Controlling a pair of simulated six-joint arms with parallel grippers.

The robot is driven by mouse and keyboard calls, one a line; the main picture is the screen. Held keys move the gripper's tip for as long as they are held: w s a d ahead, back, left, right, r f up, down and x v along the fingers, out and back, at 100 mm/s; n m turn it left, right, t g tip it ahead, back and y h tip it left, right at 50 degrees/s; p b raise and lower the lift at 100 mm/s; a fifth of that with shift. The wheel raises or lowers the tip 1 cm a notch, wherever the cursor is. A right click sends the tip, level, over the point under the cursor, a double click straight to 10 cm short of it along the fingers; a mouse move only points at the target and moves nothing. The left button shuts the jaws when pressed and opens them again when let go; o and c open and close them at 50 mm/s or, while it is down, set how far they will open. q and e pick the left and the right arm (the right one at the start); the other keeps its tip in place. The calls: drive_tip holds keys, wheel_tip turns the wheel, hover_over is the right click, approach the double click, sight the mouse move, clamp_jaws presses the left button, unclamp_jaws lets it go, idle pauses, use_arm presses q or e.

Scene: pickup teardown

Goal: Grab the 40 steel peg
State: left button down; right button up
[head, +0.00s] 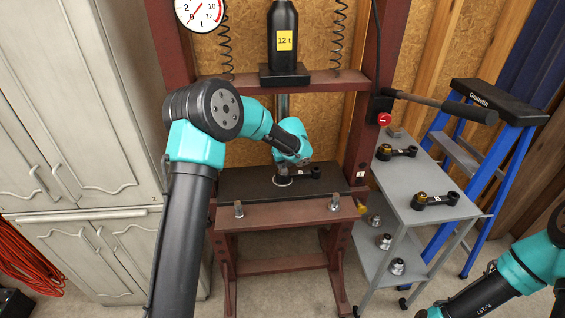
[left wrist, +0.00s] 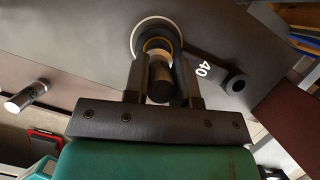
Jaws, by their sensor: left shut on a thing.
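A dark arm marked 40 (left wrist: 204,70) lies on the press bed, its round end inside a pale ring; it also shows in the head view (head: 308,172). A dark steel peg (left wrist: 160,88) stands up from that round end, with a yellowish ring around its base. My left gripper (left wrist: 160,72) is shut on the peg, one finger on each side. In the head view, my left gripper (head: 284,168) reaches down to the bed, and my wrist hides most of the peg. My right arm shows at the lower right, but its fingers are out of view.
The press ram (head: 282,105) hangs above my left gripper. A grey cart (head: 408,178) to the right carries similar dark arms (head: 436,199) and small metal parts. A blue stepladder (head: 505,165) stands beyond.

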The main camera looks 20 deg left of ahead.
use_arm(q)
drive_tip(key=s+d, duration=1.1)
drive_tip(key=s, duration=0.1)
drive_tip(key=shift+d, duration=0.4)
drive_tip(key=shift+s, duration=0.15)
